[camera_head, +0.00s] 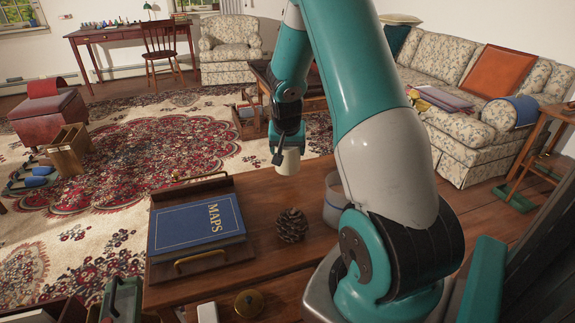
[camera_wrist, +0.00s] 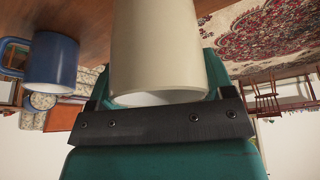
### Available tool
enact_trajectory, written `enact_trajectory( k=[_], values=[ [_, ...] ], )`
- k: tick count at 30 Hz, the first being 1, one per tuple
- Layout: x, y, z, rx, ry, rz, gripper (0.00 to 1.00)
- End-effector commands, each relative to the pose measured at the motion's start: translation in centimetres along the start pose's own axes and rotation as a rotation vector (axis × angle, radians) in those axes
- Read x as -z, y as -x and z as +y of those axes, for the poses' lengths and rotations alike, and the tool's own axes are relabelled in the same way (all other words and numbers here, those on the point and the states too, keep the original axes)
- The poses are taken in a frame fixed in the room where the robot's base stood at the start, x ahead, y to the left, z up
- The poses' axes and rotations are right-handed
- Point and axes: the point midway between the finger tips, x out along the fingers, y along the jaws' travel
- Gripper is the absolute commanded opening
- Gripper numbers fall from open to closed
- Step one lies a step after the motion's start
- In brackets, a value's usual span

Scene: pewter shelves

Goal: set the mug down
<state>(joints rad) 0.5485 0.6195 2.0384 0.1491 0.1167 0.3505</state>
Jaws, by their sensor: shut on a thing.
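A cream mug (camera_head: 289,162) is in my gripper (camera_head: 278,151), near the far edge of the wooden table (camera_head: 276,200) in the head view. In the wrist view the mug (camera_wrist: 160,45) fills the middle, between the teal fingers of my gripper (camera_wrist: 160,88), which is shut on it. Its far end is cut off by the top of that view. The table (camera_wrist: 95,18) shows behind the mug there. The gap between the mug and the table cannot be judged from these views.
A round container (camera_head: 333,208) stands right of the pinecone, partly hidden by my arm.

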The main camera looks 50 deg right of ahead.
Motion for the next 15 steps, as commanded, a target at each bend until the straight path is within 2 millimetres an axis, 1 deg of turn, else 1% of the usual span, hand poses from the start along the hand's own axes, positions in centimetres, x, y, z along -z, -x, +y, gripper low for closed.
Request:
enact_trajectory(
  k=[5, 10, 12, 15],
  values=[
    [-0.6, -1.4, 0.0, 0.0, 0.0, -0.001, 0.42],
    [-1.7, -3.9, 0.0, -0.001, 0.001, -0.002, 0.42],
    [-1.8, -4.3, 0.0, 0.0, 0.001, 0.001, 0.42],
    [-1.7, -4.2, -0.1, 0.001, 0.001, 0.002, 0.42]
  ],
)
